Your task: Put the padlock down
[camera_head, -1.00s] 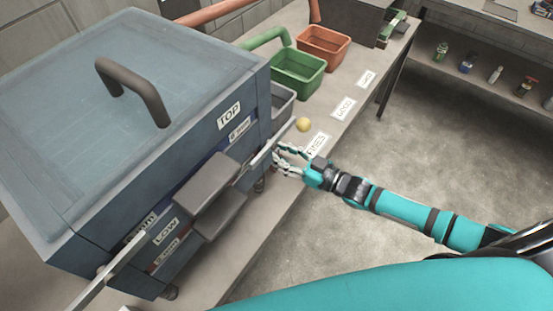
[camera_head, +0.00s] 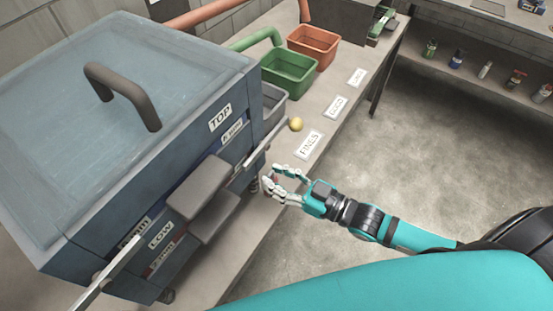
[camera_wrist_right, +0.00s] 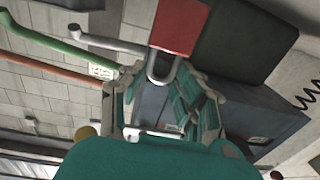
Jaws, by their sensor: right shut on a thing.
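The padlock (camera_wrist_right: 180,25) has a red body and a grey shackle, seen in the wrist view just past my fingertips. My right gripper (camera_head: 272,180) is shut on it, with the shackle between the fingers in the wrist view (camera_wrist_right: 163,75). In the head view only a small reddish bit of the padlock shows between the fingers. The gripper is in front of the blue-grey cabinet's right end, beside its long metal bar (camera_head: 262,148), over the bench edge. My left gripper is not in view.
The blue-grey cabinet (camera_head: 75,135) with a top handle fills the left. Grey, green (camera_head: 290,82) and orange (camera_head: 314,50) bins stand behind it on the bench. A yellow ball (camera_head: 296,124) lies near the "FINES" label (camera_head: 310,144). The bench by the labels is mostly clear.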

